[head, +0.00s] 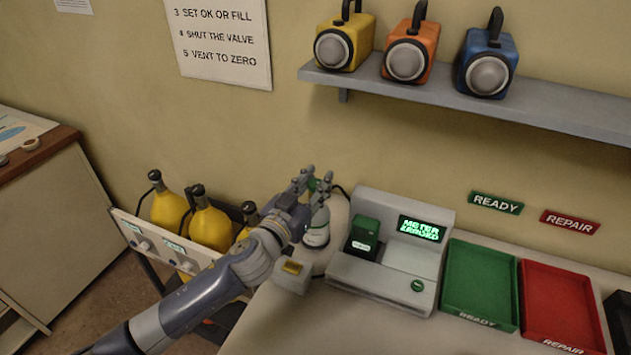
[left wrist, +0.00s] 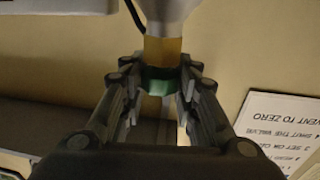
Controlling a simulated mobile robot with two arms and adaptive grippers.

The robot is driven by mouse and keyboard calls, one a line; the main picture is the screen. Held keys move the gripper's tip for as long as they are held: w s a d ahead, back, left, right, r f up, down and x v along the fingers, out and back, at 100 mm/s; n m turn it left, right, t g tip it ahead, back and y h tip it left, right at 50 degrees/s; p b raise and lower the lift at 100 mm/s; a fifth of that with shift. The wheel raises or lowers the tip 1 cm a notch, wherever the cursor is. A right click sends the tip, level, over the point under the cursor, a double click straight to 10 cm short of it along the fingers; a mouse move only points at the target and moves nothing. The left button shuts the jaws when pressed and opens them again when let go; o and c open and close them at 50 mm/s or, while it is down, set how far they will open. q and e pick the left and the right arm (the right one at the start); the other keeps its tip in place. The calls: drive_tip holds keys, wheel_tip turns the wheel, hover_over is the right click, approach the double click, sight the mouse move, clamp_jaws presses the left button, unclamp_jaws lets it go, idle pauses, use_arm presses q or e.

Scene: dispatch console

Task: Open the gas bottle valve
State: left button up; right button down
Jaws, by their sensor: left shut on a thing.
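The gas bottle (head: 317,229) is a small white and grey cylinder standing upright on the bench, left of the meter. Its green valve knob (left wrist: 158,80) sits at the end of a brass neck (left wrist: 162,50) in the left wrist view. My left gripper (head: 317,182) reaches over the bottle's top, with its fingers on both sides of the valve knob. In the left wrist view the gripper (left wrist: 156,88) is shut on the green knob. The fingers partly hide the valve in the head view. My right gripper is not in view.
A grey meter console (head: 385,280) with a green unit and a lit screen (head: 419,229) stands right of the bottle. A small block with a yellow top (head: 292,268) is in front. Green (head: 480,283) and red (head: 560,305) trays lie right. Yellow cylinders (head: 209,225) stand in a rack at left.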

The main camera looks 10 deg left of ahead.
use_arm(q)
drive_tip(key=shift+n+y, duration=0.5)
drive_tip(key=shift+y, duration=0.3)
idle(0.6)
drive_tip(key=o, duration=1.1)
drive_tip(key=shift+s, duration=0.1)
drive_tip(key=s+a, duration=0.2)
drive_tip(key=s, duration=0.9)
drive_tip(key=shift+s+a, duration=0.25)
drive_tip(key=shift+s, duration=0.15)
